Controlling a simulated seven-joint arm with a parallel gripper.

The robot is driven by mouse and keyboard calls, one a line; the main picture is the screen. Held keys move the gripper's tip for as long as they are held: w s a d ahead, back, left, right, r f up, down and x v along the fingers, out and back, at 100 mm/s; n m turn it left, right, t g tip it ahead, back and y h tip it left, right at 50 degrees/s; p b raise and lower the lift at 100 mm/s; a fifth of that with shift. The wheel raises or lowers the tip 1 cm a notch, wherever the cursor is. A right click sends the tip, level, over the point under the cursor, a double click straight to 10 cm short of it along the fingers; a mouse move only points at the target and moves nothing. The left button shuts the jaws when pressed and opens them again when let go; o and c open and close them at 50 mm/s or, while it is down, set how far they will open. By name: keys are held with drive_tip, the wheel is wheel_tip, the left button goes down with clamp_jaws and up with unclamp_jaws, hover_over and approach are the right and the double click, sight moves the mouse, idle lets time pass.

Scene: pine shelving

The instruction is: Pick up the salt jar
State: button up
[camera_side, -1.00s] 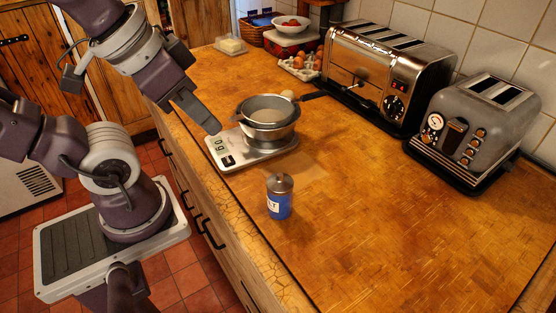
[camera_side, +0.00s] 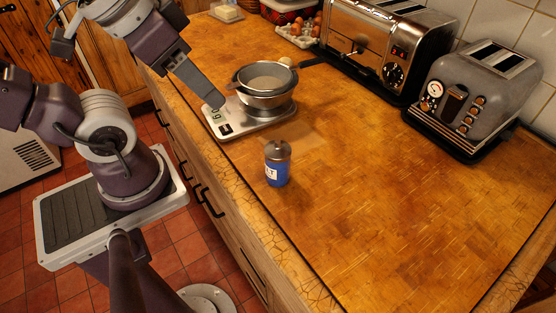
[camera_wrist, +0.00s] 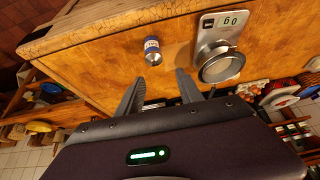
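The salt jar (camera_side: 277,164) is a small blue jar with a grey metal lid and a white label. It stands upright on the wooden counter, in front of the kitchen scale. In the wrist view the jar (camera_wrist: 153,51) shows beyond the fingertips, roughly between them in the picture. My gripper (camera_side: 216,99) is above the counter's front edge, near the scale's display and to the upper left of the jar. In the wrist view its two fingers (camera_wrist: 158,82) are spread apart with nothing between them, and the jar is clear of both.
A kitchen scale (camera_side: 223,131) carries a metal pan and sieve (camera_side: 266,98), with a handle reaching right. Two toasters (camera_side: 376,45) (camera_side: 481,98) stand along the tiled wall. An egg tray (camera_side: 296,36) is behind. The counter (camera_side: 380,200) right of the jar is clear.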

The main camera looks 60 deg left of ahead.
drive_tip(key=o, duration=0.5)
drive_tip(key=shift+o, duration=0.2)
